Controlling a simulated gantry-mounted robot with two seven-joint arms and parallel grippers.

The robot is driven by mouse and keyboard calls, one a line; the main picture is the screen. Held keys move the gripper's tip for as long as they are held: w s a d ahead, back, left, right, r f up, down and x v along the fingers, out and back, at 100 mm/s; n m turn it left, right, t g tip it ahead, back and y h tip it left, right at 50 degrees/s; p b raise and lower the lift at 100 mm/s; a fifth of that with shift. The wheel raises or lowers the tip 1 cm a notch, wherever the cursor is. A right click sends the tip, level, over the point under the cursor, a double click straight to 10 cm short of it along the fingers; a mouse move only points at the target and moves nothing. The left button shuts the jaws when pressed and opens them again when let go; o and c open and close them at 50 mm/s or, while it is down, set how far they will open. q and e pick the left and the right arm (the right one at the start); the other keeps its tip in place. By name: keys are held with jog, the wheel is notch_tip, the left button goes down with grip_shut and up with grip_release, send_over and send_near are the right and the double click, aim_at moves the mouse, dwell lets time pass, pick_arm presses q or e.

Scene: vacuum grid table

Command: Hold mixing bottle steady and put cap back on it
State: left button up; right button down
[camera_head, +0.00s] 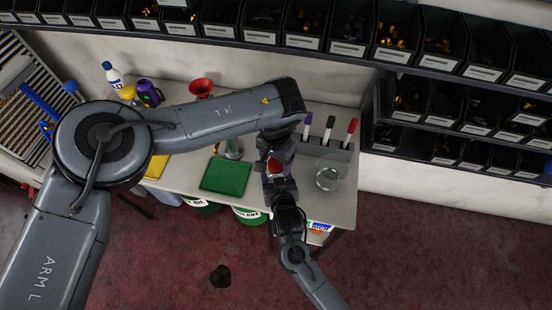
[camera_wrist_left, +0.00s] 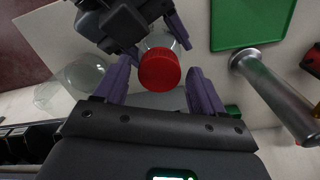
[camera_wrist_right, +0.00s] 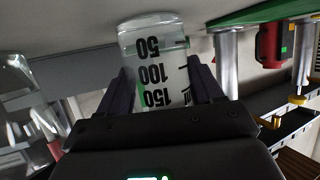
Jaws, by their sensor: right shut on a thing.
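The clear mixing bottle (camera_wrist_right: 152,70), with black volume marks, stands between the fingers of my right gripper (camera_wrist_right: 160,85), which is shut on its sides. In the left wrist view the right gripper (camera_wrist_left: 135,22) reaches in from the top left. The red cap (camera_wrist_left: 160,70) is at the bottle's mouth; whether it is seated cannot be told. My left gripper (camera_wrist_left: 160,85) is open around the cap, with a gap on both sides. In the head view the red cap (camera_head: 275,167) shows between both grippers, and the bottle is mostly hidden.
A green tray (camera_head: 225,175) lies left of the grippers. A marker rack (camera_head: 325,150) and a clear glass vessel (camera_head: 328,178) stand close on the right. A red funnel (camera_head: 201,87) stands at the back. Bin shelves (camera_head: 440,70) line the back and right.

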pick_arm(q)
jog(key=c, duration=1)
pick_arm(e)
jog(key=shift+f, duration=0.1)
